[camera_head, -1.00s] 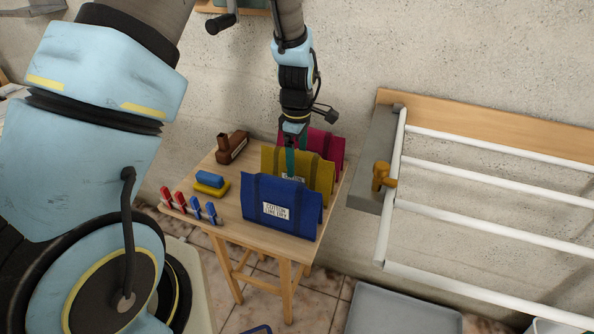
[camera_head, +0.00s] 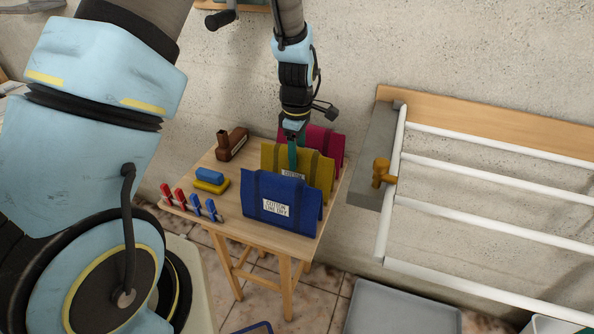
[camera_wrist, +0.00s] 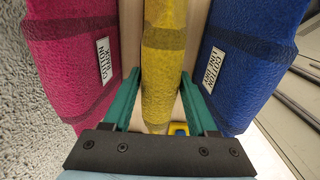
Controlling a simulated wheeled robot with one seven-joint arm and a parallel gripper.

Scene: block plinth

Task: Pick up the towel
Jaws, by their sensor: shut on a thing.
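Three draped towels stand in a row on a small wooden table (camera_head: 232,221). The blue towel (camera_head: 255,210) with a white label is nearest, the yellow towel (camera_head: 325,170) is in the middle, and the red-pink towel (camera_head: 330,145) is behind. My gripper (camera_head: 292,155) points down at the yellow towel. In the wrist view my gripper (camera_wrist: 160,76) has its teal fingers on both sides of the yellow towel (camera_wrist: 163,45), shut on it. The pink towel (camera_wrist: 70,65) is left of the fingers and the blue towel (camera_wrist: 250,60) right, both close. The towel's lower part is partly hidden.
A brown object (camera_head: 231,144), a blue block on a yellow one (camera_head: 212,187), and several red and blue clips (camera_head: 195,204) share the table. A white-barred rack (camera_head: 480,175) is on the wall at right. A grey tray (camera_head: 400,310) lies below it.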

